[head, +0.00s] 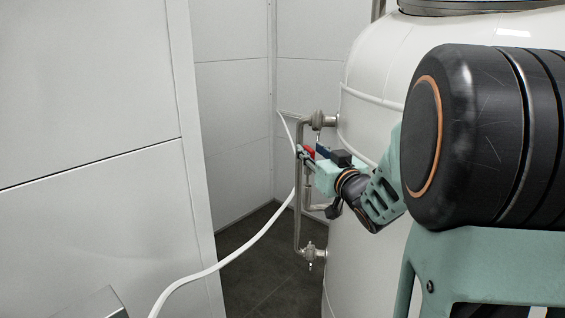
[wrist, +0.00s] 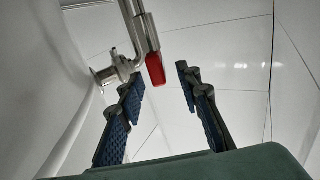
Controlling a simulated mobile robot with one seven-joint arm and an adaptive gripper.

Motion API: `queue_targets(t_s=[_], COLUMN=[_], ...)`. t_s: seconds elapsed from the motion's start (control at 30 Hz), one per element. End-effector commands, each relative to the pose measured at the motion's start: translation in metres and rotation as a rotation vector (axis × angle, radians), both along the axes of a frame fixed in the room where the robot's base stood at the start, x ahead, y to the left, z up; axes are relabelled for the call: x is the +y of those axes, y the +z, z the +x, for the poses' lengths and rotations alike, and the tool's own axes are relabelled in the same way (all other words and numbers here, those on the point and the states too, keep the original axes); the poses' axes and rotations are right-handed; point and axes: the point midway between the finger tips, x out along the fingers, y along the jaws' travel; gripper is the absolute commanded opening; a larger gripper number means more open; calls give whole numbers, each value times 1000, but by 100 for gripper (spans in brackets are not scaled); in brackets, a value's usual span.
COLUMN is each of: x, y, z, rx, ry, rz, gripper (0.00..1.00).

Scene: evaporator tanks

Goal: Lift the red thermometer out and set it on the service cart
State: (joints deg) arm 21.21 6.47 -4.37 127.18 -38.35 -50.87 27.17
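The red thermometer (head: 309,152) shows as a small red piece on the metal pipework beside the white tank. In the wrist view the red piece (wrist: 156,68) sits against the end of a steel pipe fitting, near the gap between my fingertips. My gripper (wrist: 160,80) is open, with its two blue-padded fingers spread apart and nothing clasped between them. In the head view my gripper (head: 312,158) is at the pipework, close to the red piece. I cannot tell whether a finger touches it. No service cart can be made out for sure.
The large white tank (head: 345,270) stands right behind my arm. A steel pipe (head: 298,205) with valves runs down its side. A white hose (head: 235,255) crosses from the pipework to the lower left. Wall panels (head: 90,90) close off the left. A grey metal edge (head: 98,304) shows at bottom left.

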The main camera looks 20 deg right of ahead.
Motion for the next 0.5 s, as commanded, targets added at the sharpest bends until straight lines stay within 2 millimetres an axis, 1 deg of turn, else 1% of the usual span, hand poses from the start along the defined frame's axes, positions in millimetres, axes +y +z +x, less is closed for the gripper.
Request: queue_targets(t_s=[0.03,0.1,0.2,0.43,0.47,0.5], x=[1,2,1,1,1,1], y=[0,0,0,0,0,0], z=[8,16,22,23,23,23], rx=[1,1,1,1,1,1], ry=[3,2,0,-1,-1,-1], rz=[0,-1,-1,-1,-1,-1], gripper=[32,32,32,32,31,26])
